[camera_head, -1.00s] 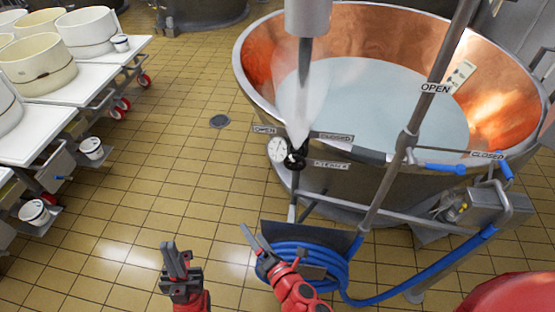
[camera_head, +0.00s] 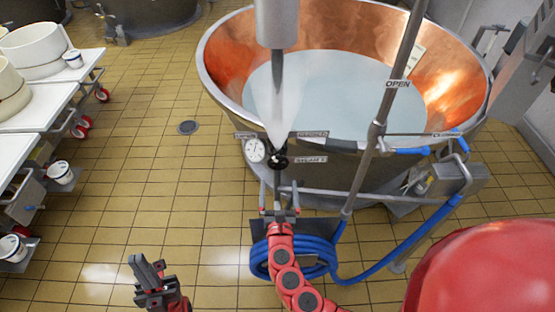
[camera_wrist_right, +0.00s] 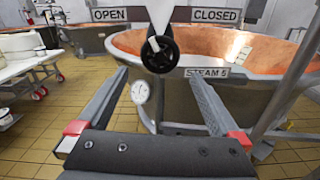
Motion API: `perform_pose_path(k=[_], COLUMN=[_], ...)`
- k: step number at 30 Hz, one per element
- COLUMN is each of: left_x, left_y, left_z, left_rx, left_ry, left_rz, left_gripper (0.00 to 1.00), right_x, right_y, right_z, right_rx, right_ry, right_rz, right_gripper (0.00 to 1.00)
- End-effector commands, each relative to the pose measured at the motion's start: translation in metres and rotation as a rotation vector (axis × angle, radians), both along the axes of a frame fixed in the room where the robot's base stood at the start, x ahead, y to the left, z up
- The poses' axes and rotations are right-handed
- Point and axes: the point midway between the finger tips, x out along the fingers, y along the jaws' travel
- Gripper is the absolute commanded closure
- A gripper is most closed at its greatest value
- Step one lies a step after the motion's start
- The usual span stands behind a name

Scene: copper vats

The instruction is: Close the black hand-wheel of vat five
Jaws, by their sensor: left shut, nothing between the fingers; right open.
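The black hand-wheel (camera_head: 277,162) sits at the front of the copper vat (camera_head: 222,90), under a vertical pipe and beside a round white gauge (camera_head: 255,150). In the right wrist view the hand-wheel (camera_wrist_right: 160,50) faces me below OPEN and CLOSED signs, with a STEAM 5 label (camera_wrist_right: 207,72) beside it. My right gripper (camera_head: 279,190) is open and empty, just short of the wheel and below it in the head view; its fingers (camera_wrist_right: 160,85) are spread wide with the wheel beyond their tips. My left gripper (camera_head: 140,268) is shut and empty, low over the floor at left.
A coiled blue hose (camera_head: 262,262) hangs below the wheel on a dark holder. A slanted steel pole (camera_head: 378,130) stands right of the wheel. White tables with tubs (camera_head: 40,112) are at left. The tiled floor (camera_head: 165,190) between is clear.

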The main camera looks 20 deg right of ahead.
Motion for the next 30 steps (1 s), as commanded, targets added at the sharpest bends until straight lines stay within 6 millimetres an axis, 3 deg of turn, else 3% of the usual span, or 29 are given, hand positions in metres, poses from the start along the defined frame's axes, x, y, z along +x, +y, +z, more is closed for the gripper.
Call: perform_pose_path(k=[6,13,26,30], left_x=[0.0,0.0,0.0,0.0], left_y=[0.0,0.0,0.0,0.0], left_z=[0.014,0.017,0.017,0.017], left_rx=[0.0,0.0,0.0,0.0], left_ry=[0.0,0.0,0.0,0.0], left_rz=[0.0,0.0,0.0,0.0], left_gripper=[1.0,1.0,1.0,1.0], right_x=[0.049,0.082,0.092,0.091], right_y=[-0.015,-0.023,-0.026,-0.026], right_z=[0.002,0.001,-0.001,-0.001], right_rx=[0.001,0.003,0.004,0.003], right_ry=[0.001,0.0,0.002,0.001], right_rz=[-0.002,0.001,0.002,0.002], right_gripper=[0.0,0.0,0.0,0.23])
